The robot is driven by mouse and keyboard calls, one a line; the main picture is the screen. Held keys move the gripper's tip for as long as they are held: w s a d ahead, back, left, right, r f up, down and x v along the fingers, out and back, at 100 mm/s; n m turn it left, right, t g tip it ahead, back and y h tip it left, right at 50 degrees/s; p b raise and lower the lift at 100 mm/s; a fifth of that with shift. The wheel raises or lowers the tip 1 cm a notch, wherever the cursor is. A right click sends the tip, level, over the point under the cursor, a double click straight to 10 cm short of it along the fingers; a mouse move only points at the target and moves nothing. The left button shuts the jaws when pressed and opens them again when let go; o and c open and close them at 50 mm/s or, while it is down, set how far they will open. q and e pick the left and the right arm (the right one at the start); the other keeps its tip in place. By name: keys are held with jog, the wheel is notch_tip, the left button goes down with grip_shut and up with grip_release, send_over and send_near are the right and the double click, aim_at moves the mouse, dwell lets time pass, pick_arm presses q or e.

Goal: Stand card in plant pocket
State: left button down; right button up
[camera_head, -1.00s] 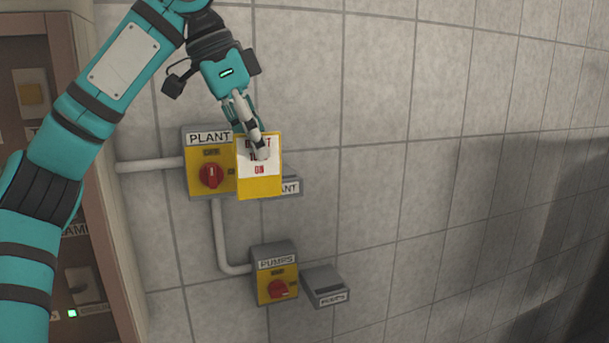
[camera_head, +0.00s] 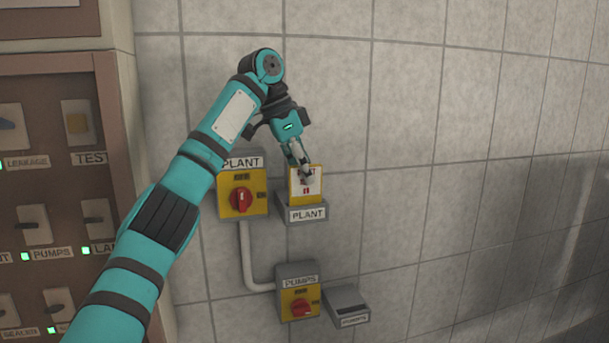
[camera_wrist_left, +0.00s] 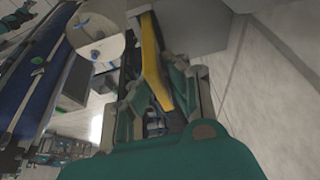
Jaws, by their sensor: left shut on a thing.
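The yellow and white card (camera_head: 312,186) with red print stands roughly upright at the grey plant pocket (camera_head: 308,213), its lower edge hidden behind the pocket's front with the PLANT label. My left gripper (camera_head: 307,177) is shut on the card's upper middle, coming from above and left. In the left wrist view the card (camera_wrist_left: 152,62) shows as a yellow strip edge-on between the fingers (camera_wrist_left: 155,95), close to a grey surface. I cannot tell how deep the card sits in the pocket. My right gripper is not in view.
The PLANT switch (camera_head: 241,190) with a red knob is just left of the pocket. Below are the PUMPS switch (camera_head: 298,292) and the empty-looking PUMPS pocket (camera_head: 346,305). A brown panel (camera_head: 50,180) with switches stands left. The tiled wall on the right is clear.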

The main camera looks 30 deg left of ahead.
pick_arm(q)
jog(key=shift+w+a+f, duration=0.1)
jog(key=shift+w+f, duration=0.05)
jog(key=shift+f, duration=0.55)
jog(key=c, duration=1.6)
grip_release()
jog(key=shift+f, duration=0.1)
jog(key=shift+o, duration=1.2)
